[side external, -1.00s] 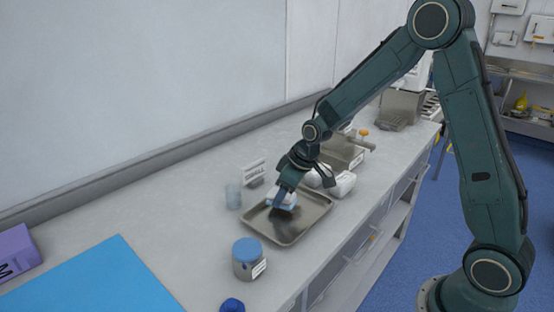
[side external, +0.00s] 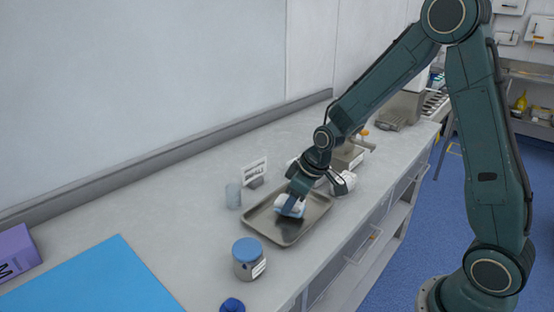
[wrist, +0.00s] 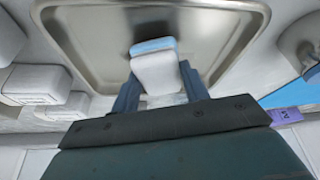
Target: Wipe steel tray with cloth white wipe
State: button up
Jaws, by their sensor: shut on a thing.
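The steel tray (side external: 262,226) lies flat on the counter, shiny, with a raised rim. It also fills the top of the wrist view (wrist: 95,35). The white wipe (side external: 291,204) is a folded cloth with a light blue side, and it shows in the wrist view (wrist: 156,72). My gripper (side external: 298,197) is shut on the wipe, low over the tray near its middle. In the wrist view the wipe sits between the two fingers with its blue edge toward the tray. I cannot tell whether it touches the tray floor.
A jar with a blue lid (side external: 248,262) stands in front of the tray. White bottles (side external: 345,182) are close on the right. A blue mat (side external: 95,283) lies at lower left.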

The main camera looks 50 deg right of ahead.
aim_at(300, 210)
jog(key=shift+s, duration=0.25)
jog(key=shift+s+f, duration=0.2)
jog(key=shift+s, duration=1.4)
jog(key=shift+a+f, duration=0.1)
jog(key=shift+a, duration=0.65)
jog(key=shift+w, duration=0.15)
jog(key=shift+w+f, duration=0.15)
jog(key=shift+w, duration=1.5)
jog(key=shift+w, duration=0.15)
